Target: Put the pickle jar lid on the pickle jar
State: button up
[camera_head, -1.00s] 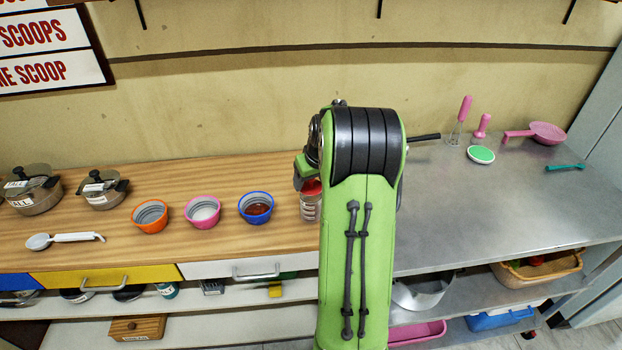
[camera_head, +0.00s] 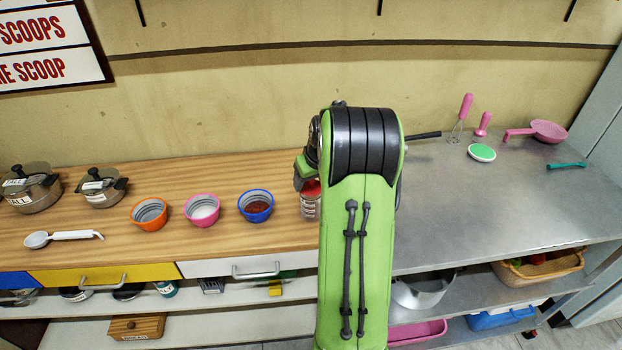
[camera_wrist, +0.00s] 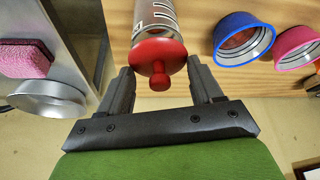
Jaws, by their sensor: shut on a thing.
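The pickle jar (camera_head: 310,207) stands on the wooden counter, partly hidden behind my arm. It is a clear jar with a striped label, seen also in the wrist view (camera_wrist: 153,20). The red pickle jar lid (camera_wrist: 158,53) with its round knob is at the mouth of the jar, in line with it. I cannot tell whether it is fully seated. My gripper (camera_wrist: 159,72) is shut on the lid, one finger on each side of it. In the head view a bit of the red lid (camera_head: 311,187) shows beside my arm.
The blue bowl (camera_head: 256,206) stands close left of the jar, then the pink bowl (camera_head: 202,210) and orange bowl (camera_head: 149,213). In the wrist view a pink block (camera_wrist: 22,58) and a metal pan (camera_wrist: 48,97) stand on the steel counter.

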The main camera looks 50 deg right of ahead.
jog(key=shift+f+b, duration=0.5)
jog(key=shift+f, duration=0.2)
jog(key=o, duration=0.7)
jog(key=p+v, duration=0.6)
jog(key=v, duration=0.5)
dwell(0.6)
